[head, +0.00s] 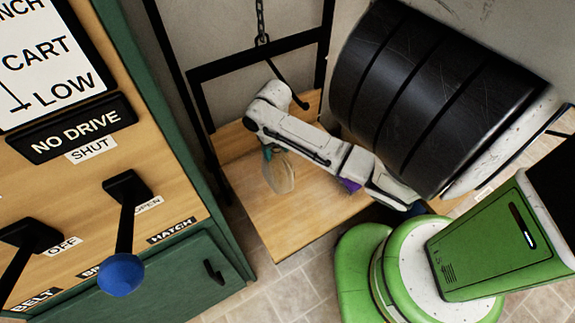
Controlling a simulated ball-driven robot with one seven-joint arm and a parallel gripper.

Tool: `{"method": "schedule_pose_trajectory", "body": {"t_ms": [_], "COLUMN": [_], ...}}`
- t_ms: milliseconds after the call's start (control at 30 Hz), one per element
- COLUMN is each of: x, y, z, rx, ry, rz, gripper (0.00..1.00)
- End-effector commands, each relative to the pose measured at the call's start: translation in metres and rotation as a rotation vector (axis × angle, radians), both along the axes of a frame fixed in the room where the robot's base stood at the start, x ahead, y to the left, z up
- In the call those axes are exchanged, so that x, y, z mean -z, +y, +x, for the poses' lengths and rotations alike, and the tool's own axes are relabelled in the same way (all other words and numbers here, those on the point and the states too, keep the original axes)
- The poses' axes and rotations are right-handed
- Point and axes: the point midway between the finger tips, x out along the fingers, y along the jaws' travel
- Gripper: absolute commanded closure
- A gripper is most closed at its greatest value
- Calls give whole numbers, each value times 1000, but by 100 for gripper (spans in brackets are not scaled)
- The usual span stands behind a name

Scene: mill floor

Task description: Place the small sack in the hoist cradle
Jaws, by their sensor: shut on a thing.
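The small sack (279,174) is pale beige and hangs below my gripper (269,153). My gripper is shut on its upper end. The hoist cradle (285,222) is a light wooden platform in a black frame, under a chain (261,18) and a dark hook. The sack is within the outline of the platform in the head view. I cannot tell whether its bottom touches the boards or hangs just above them. My white arm reaches in from the lower right and covers part of the platform.
A wooden control panel with a green edge stands at the left, with a blue-knobbed lever (121,274) beside the word HATCH and another lever (32,236) marked OFF. The frame's black upright (186,97) rises left of the platform. The platform's front part is clear.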

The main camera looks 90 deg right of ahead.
Motion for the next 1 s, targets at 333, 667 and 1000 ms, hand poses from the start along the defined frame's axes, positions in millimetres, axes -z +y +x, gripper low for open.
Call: {"method": "schedule_pose_trajectory", "body": {"t_ms": [333, 667, 1000], "x": [48, 78, 89], "y": [0, 1, 0], "z": [0, 1, 0], "rx": [3, 4, 2], "ry": [-2, -2, 0], "rz": [-1, 1, -2], "gripper": [100, 100, 100]}}
